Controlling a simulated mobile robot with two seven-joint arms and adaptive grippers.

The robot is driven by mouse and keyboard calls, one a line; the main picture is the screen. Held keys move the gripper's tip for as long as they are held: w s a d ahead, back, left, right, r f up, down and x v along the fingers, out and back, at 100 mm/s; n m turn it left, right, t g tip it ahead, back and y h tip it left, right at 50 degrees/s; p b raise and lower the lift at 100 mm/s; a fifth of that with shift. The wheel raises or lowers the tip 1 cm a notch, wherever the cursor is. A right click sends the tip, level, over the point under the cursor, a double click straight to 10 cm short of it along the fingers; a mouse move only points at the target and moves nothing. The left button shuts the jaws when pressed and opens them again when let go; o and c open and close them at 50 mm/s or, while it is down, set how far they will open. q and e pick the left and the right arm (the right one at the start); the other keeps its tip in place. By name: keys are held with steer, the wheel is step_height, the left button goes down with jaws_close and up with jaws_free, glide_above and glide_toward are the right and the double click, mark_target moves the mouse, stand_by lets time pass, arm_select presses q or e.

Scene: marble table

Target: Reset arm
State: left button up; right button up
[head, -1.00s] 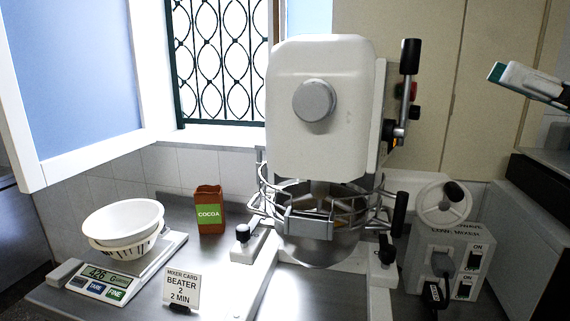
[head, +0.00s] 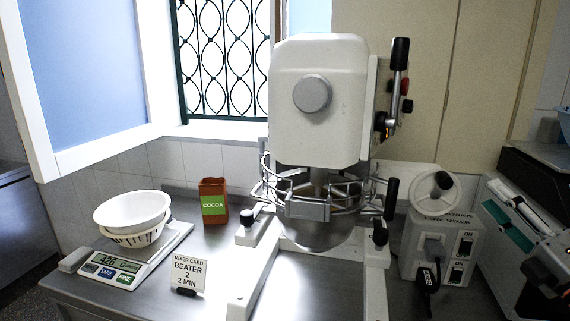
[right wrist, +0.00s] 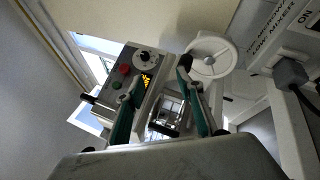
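My right gripper (head: 503,192) is at the lower right of the head view, right of the mixer's control box. Its fingers are white with teal pads and point up and left. In the right wrist view the gripper (right wrist: 160,78) has its two fingers apart with nothing between them. The mixer's side panel, with a dial and red button, shows beyond them. My left gripper is not in view.
A large white mixer (head: 318,105) with a wire bowl guard stands mid-counter. A control box (head: 412,250) is on its right. At left are a scale (head: 112,272), stacked white bowls (head: 132,212), a card (head: 188,274) and a cocoa packet (head: 213,203).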

steer(key=s+f+m+g+h, duration=0.3)
steer(key=s+f+m, duration=0.1)
steer(key=f, duration=0.7)
steer(key=s+f+m+g+h, duration=0.3)
steer(key=f+m, duration=0.3)
steer(key=f, duration=0.5)
steer(key=s+f+m+g+h, duration=0.3)
steer(key=s+f+m+g, duration=0.1)
steer(key=f, duration=0.7)
steer(key=shift+s+a+m, duration=0.2)
steer(key=shift+s+m, duration=0.2)
steer(key=shift+s, duration=0.25)
steer(key=s+a+f+m+g, duration=0.3)
steer(key=s+a+f+g, duration=0.15)
steer(key=s+f, duration=0.35)
steer(key=a+f+m+t+y, duration=0.2)
steer(key=a+f+t+y, duration=0.2)
steer(key=a+f, duration=0.9)
steer(key=a+y, duration=0.3)
steer(key=shift+w+m+y, duration=0.3)
steer(key=shift+w, duration=0.1)
